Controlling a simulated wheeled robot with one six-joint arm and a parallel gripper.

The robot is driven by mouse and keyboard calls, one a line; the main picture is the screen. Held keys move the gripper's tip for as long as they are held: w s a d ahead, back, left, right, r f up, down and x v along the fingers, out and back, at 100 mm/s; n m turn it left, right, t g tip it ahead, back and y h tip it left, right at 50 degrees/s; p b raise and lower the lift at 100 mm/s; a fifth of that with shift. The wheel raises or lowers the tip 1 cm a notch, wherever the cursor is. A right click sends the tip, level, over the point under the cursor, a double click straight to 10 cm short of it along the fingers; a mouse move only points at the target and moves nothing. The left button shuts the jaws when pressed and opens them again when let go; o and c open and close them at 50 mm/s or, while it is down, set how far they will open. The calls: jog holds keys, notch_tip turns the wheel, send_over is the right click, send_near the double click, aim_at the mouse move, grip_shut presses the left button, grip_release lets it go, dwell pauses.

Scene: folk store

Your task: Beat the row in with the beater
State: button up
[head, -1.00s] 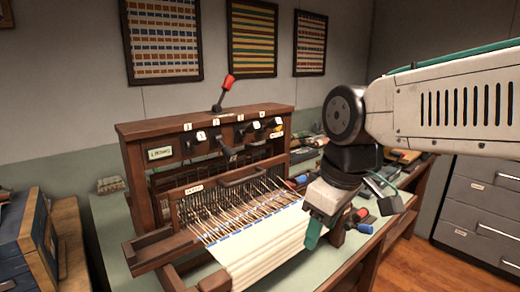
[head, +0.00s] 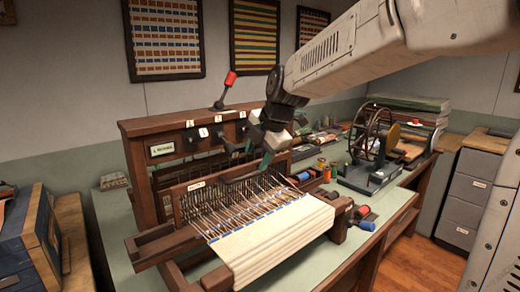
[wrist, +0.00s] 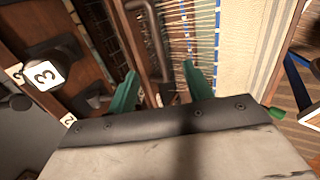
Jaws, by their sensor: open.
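The wooden loom (head: 135,128) stands on the green table. Its beater (head: 180,208), a dark wooden frame with a white label and a dark bar handle (head: 240,184), stands upright behind the pale cloth (head: 270,238). A row of blue marks (head: 250,222) crosses the warp threads at the cloth's edge. My gripper (head: 256,155) is above the beater's handle, its green fingers pointing down.
Numbered levers (head: 230,142) stick out of the loom's upper beam close to my gripper, and a red-knobbed lever (head: 230,80) rises above. Spools (head: 368,220) and a spinning wheel (head: 372,145) stand on the right. The space over the cloth is clear.

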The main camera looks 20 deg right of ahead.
aim_at(248, 176)
jog(key=shift+x, duration=3.85)
grip_shut()
jog(key=shift+s, duration=0.1)
